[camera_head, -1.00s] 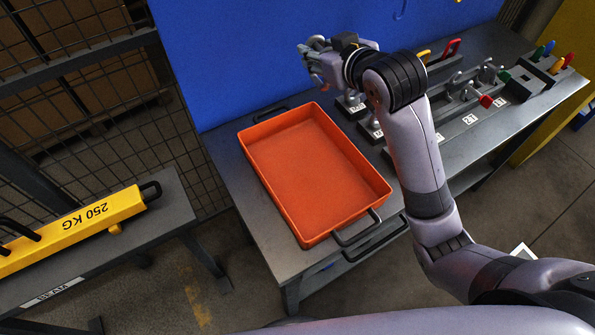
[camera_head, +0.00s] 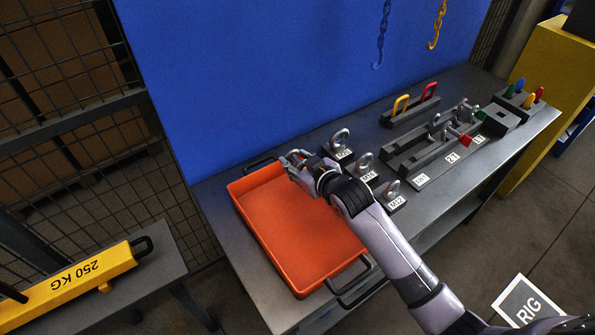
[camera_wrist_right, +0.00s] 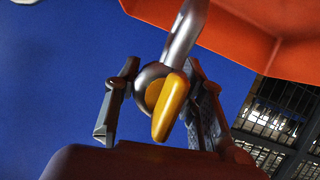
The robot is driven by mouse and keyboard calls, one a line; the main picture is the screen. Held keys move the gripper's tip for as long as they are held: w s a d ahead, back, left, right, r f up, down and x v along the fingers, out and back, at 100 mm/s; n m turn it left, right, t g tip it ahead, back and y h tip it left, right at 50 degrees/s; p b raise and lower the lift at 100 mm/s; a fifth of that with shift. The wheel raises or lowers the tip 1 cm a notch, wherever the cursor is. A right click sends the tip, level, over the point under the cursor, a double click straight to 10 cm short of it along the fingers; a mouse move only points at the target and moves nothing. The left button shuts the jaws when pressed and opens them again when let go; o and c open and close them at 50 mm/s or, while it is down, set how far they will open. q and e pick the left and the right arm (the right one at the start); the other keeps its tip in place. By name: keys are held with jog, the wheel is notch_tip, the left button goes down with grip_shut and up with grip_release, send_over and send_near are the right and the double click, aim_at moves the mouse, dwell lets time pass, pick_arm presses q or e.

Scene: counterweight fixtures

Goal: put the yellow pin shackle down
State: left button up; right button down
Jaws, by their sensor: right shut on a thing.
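The yellow pin shackle (camera_wrist_right: 172,105) shows in the right wrist view, a grey metal bow with a yellow pin end towards the camera. My right gripper (camera_wrist_right: 158,98) is shut on it, one finger on each side. In the head view my right gripper (camera_head: 298,160) is at the far right corner of the orange tray (camera_head: 300,235); the shackle is hard to make out there. The tray is empty where it shows. I cannot tell whether the shackle touches the tray. My left gripper is not in view.
Eyebolts on labelled blocks (camera_head: 363,165) stand right of the tray, close to my right arm. Beyond are a grey rack (camera_head: 430,150) with shackles and a holder with yellow and red handles (camera_head: 410,106). A blue panel (camera_head: 240,80) backs the bench. The tray's interior is free.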

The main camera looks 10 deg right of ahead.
jog(key=shift+f, duration=1.95)
jog(key=shift+f, duration=0.15)
jog(key=c, duration=1.4)
grip_release()
jog(key=shift+f, duration=0.1)
jog(key=shift+c, duration=0.2)
jog(key=o, duration=0.4)
